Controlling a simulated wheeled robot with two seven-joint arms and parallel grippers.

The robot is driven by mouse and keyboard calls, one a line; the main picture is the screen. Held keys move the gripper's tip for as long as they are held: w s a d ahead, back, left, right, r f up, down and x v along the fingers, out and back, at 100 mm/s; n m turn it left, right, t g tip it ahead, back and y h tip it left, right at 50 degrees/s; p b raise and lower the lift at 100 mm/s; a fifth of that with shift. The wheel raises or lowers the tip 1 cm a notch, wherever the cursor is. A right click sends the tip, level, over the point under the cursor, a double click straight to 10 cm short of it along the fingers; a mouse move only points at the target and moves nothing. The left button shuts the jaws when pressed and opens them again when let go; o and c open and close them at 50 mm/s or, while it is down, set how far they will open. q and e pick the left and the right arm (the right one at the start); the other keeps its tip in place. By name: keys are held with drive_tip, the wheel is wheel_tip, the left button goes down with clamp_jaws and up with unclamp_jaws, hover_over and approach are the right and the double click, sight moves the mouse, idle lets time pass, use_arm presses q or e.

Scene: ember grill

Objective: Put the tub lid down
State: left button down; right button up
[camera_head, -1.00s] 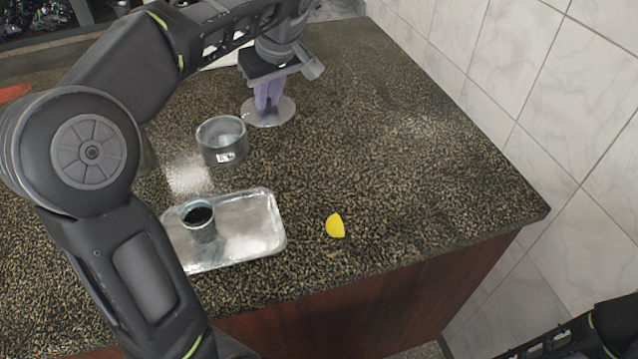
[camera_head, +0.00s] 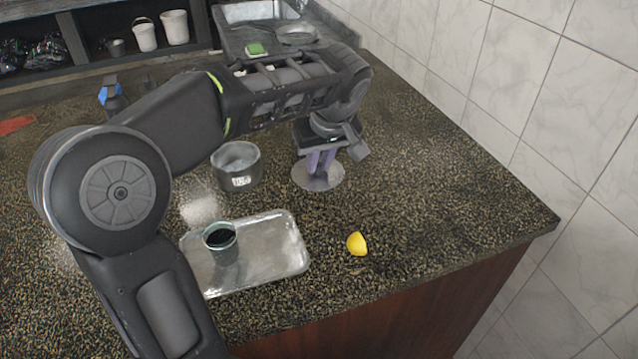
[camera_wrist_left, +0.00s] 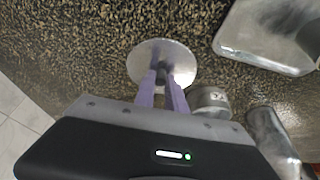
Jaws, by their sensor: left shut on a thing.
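The tub lid (camera_head: 330,183) is a flat, round metal disc at the counter's middle, behind the lemon piece. My left gripper (camera_head: 321,172) points down over it with its purple fingers shut on the lid's knob. In the left wrist view the lid (camera_wrist_left: 184,58) lies under the fingers (camera_wrist_left: 162,82), which close around a dark knob at its centre. The lid looks flat and very near the counter; I cannot tell whether it touches. The round metal tub (camera_head: 237,168) stands open just left of the lid. My right gripper is not in view.
A metal tray (camera_head: 285,262) holding a cup of dark liquid (camera_head: 221,244) lies at the front. A yellow lemon piece (camera_head: 357,244) sits right of the tray. The counter (camera_head: 455,195) to the right is clear up to the tiled wall. A sink with a green sponge (camera_head: 256,49) is behind.

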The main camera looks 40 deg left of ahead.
sight(320, 176)
use_arm(q)
drive_tip(key=shift+f, duration=0.85)
drive_tip(key=shift+f, duration=1.95)
drive_tip(key=shift+f, duration=0.2)
drive_tip(key=c, duration=1.4)
unclamp_jaws()
drive_tip(key=shift+r, duration=0.1)
drive_tip(key=shift+r, duration=0.15)
